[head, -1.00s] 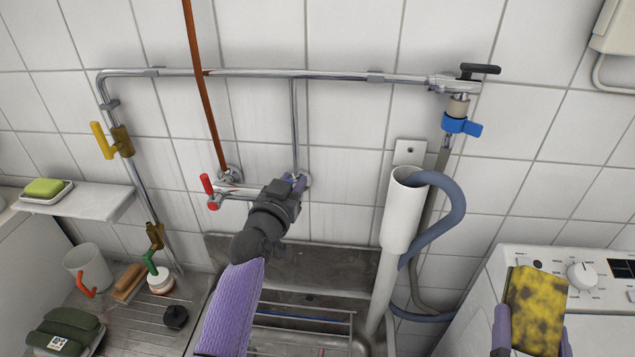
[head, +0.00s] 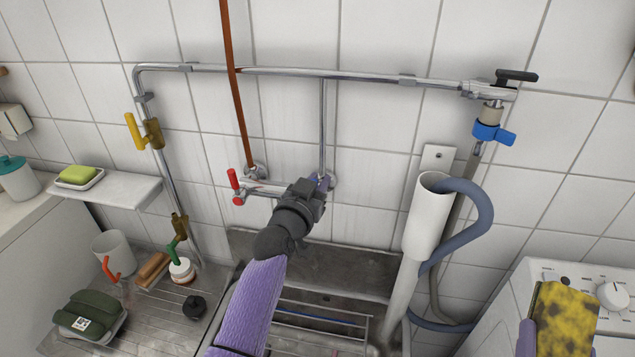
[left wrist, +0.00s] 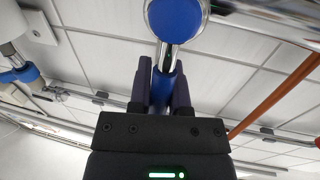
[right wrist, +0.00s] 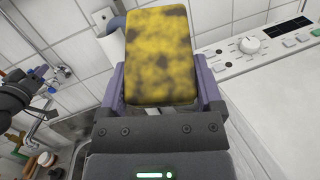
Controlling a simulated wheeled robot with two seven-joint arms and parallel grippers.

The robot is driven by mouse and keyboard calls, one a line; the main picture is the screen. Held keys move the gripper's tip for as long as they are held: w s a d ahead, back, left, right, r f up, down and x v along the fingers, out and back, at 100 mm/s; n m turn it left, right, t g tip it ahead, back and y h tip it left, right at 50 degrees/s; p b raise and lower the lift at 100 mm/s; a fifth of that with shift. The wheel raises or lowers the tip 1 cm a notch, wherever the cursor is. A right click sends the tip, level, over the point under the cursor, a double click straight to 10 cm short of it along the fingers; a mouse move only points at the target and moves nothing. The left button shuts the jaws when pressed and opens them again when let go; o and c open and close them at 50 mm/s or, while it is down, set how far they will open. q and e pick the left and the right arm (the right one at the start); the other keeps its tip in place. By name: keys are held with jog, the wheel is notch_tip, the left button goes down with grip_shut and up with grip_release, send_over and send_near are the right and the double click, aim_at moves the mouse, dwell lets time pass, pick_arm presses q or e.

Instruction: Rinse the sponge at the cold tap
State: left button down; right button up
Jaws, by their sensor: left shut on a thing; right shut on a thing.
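The sponge (head: 565,318), yellow with dark blotches, is at the lower right of the head view. In the right wrist view the sponge (right wrist: 160,55) stands up between the purple fingers of my right gripper (right wrist: 165,88), which is shut on it. My left gripper (head: 318,186) is at the wall tap, its arm covering most of the tap body. In the left wrist view its fingers (left wrist: 162,85) are shut on the blue cold tap handle (left wrist: 175,15). The red tap handle (head: 235,187) shows to the left. I see no running water; the spout is hidden.
The metal sink (head: 310,260) lies below the tap, with a wire rack (head: 340,325) in it. A white standpipe (head: 425,215) with a grey hose stands right of it, before the washing machine (head: 540,285). A mug (head: 113,252) and brushes crowd the drainboard at left.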

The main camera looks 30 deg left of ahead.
aim_at(567, 350)
jog(key=shift+r, duration=0.1)
dwell(0.4)
notch_tip(567, 350, up, 4)
jog(key=p, duration=0.3)
jog(key=shift+d+p, duration=0.15)
jog(key=shift+p, duration=0.15)
pick_arm(q)
jog(key=m, duration=0.1)
jog(key=d+m, duration=0.1)
jog(key=m, duration=0.1)
jog(key=shift+w+d+f+g, duration=0.2)
jog(key=shift+d+f+g, duration=0.05)
jog(key=shift+d+g, duration=0.1)
jog(key=c, duration=0.6)
grip_release()
pick_arm(e)
notch_tip(567, 350, up, 3)
jog(key=p, duration=0.3)
jog(key=shift+s+r, duration=0.1)
pick_arm(q)
jog(key=s, duration=0.8)
jog(key=s+d, duration=0.1)
jog(key=s, duration=0.3)
jog(key=shift+r, duration=0.35)
jog(key=shift+a, duration=0.1)
